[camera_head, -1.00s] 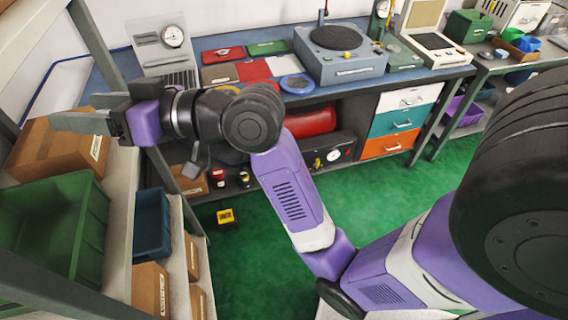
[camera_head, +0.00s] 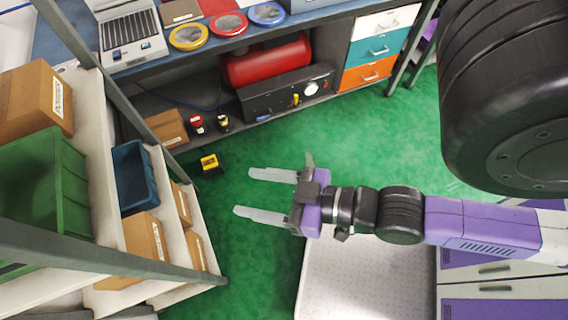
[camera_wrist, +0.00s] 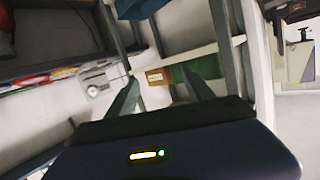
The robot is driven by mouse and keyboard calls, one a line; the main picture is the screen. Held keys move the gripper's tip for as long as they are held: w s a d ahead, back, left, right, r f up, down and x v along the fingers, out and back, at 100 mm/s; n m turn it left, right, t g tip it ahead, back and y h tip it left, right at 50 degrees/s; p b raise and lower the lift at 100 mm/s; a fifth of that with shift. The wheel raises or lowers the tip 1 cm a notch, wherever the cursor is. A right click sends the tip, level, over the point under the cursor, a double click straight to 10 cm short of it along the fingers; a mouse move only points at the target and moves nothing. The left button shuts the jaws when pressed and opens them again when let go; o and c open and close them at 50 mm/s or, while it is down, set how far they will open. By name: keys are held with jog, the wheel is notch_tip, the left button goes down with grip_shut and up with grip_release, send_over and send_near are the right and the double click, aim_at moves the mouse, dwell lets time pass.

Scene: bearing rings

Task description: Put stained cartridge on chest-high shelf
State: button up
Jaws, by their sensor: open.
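My gripper (camera_head: 244,192) is open and empty, held over the green floor with its fingers pointing left in the head view. The shelf rack (camera_head: 115,160) stands at the left, with several levels. I cannot tell any stained cartridge for sure. Two small items, one red and black (camera_head: 197,123) and one yellow and black (camera_head: 222,122), stand under the bench. A yellow and black block (camera_head: 210,165) lies on the floor, left of and beyond my gripper. In the wrist view, a small brown box (camera_wrist: 158,76) shows between the open fingers, apart from them.
The rack holds a green bin (camera_head: 45,190), a blue bin (camera_head: 136,178) and several cardboard boxes (camera_head: 36,103). The workbench (camera_head: 185,55) at the back has a red tank (camera_head: 266,62) beneath it.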

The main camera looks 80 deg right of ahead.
jog(key=shift+n+y, duration=0.4)
jog(key=shift+n, duration=0.4)
jog(key=v, duration=0.3)
jog(key=a+v, duration=0.1)
jog(key=v, duration=0.1)
jog(key=shift+s+f, duration=0.25)
